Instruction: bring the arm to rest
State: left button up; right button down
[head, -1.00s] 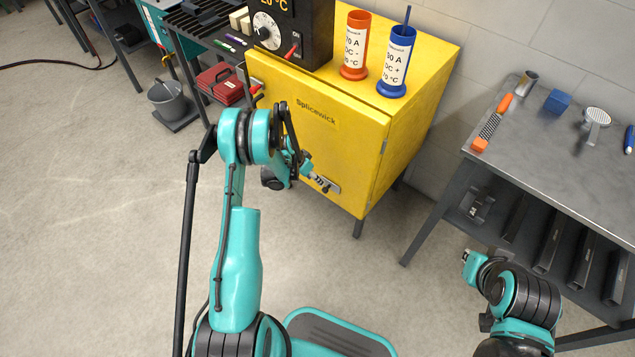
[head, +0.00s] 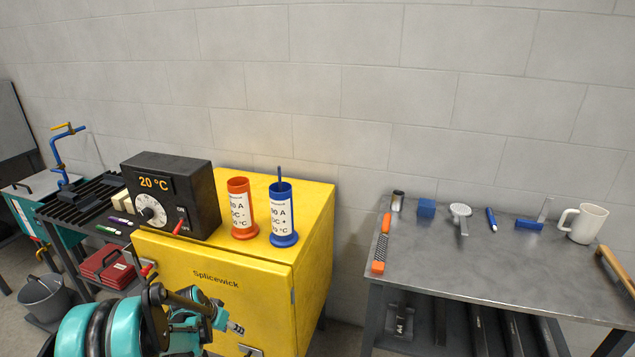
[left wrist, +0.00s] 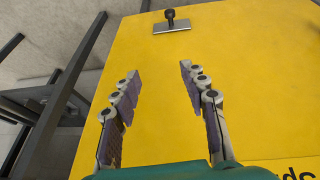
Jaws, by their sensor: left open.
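My left arm comes in at the bottom left of the head view. Its gripper (head: 236,327) is in front of the yellow cabinet (head: 270,278), and the arm partly hides the door. In the left wrist view the gripper (left wrist: 160,70) is open, with two jointed, purple-padded fingers spread apart and nothing between them. Behind them is the yellow door (left wrist: 230,110), with its dark handle (left wrist: 171,21) beyond the fingertips. I cannot tell the exact gap to the door. My right gripper is not in view.
On the cabinet stand a black oven-like box (head: 168,195), an orange holder (head: 241,212) and a blue holder (head: 282,215) with a rod. A grey bench (head: 455,270) with small tools and a white mug (head: 583,222) stands right. A bucket (head: 43,297) is on the floor left.

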pick_arm(q)
jog(key=s+d+r+n+t+y, duration=0.1)
jog(key=s+d+r, duration=0.2)
jog(key=s+r, duration=0.35)
jog(key=s+d+r, duration=0.3)
jog(key=s+r, duration=0.1)
jog(key=r, duration=0.5)
jog(key=s+d+r+n+t, duration=0.1)
jog(key=s+r, duration=0.1)
jog(key=s, duration=0.6)
jog(key=s+d+r+t+y, duration=0.1)
jog(key=s+d+r, duration=0.1)
jog(key=s, duration=0.6)
jog(key=shift+d+r+n, duration=0.15)
jog(key=shift+r+n, duration=0.1)
jog(key=shift+n, duration=0.15)
jog(key=shift+w, duration=0.1)
